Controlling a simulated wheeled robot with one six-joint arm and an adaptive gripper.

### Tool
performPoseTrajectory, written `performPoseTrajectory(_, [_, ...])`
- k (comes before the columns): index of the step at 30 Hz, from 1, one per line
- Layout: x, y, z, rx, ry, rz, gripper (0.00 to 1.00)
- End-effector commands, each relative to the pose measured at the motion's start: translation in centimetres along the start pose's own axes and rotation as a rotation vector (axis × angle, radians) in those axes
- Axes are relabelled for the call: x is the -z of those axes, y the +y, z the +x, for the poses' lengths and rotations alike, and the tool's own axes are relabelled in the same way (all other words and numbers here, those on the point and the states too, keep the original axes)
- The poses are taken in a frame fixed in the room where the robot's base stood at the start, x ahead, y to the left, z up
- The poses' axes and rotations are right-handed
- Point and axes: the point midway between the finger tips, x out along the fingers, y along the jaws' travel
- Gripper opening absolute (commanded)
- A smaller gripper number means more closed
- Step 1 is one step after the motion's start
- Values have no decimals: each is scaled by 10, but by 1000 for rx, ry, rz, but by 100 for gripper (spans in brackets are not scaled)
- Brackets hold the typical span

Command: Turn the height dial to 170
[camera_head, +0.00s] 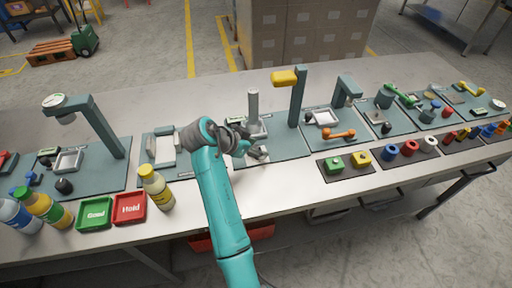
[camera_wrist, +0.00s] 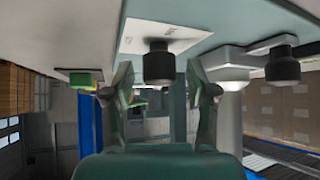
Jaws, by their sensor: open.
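In the wrist view a short black knob (camera_wrist: 158,64) stands on a white plate (camera_wrist: 160,32) with small print too blurred to read. It looks like a dial, but I cannot read any number or pointer. My gripper (camera_wrist: 160,88) is open, with one finger on each side of the knob; I cannot tell whether either touches it. In the head view my gripper (camera_head: 250,148) is low over the middle station's base plate (camera_head: 285,146), in front of a grey post. My wrist hides part of that station, and I cannot make out the knob there.
A second black knob (camera_wrist: 282,68) on a pale fitting is close by on the right in the wrist view. A tall column with a yellow head (camera_head: 286,78) rises right of my gripper. Bottles (camera_head: 155,187) and a red Hold tray (camera_head: 130,207) are left of my arm.

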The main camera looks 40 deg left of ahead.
Motion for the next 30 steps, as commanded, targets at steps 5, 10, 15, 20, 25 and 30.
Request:
performPoseTrajectory(5, [0, 0, 3, 0, 0, 0, 58])
performPoseTrajectory(10, [0, 0, 3, 0, 0, 0, 50])
performPoseTrajectory(15, [0, 0, 2, 0, 0, 0, 8])
performPoseTrajectory(20, [0, 0, 2, 1, 0, -1, 0])
performPoseTrajectory(25, [0, 0, 2, 16, 0, -15, 0])
performPoseTrajectory(30, [0, 1, 3, 64, 0, -62, 0])
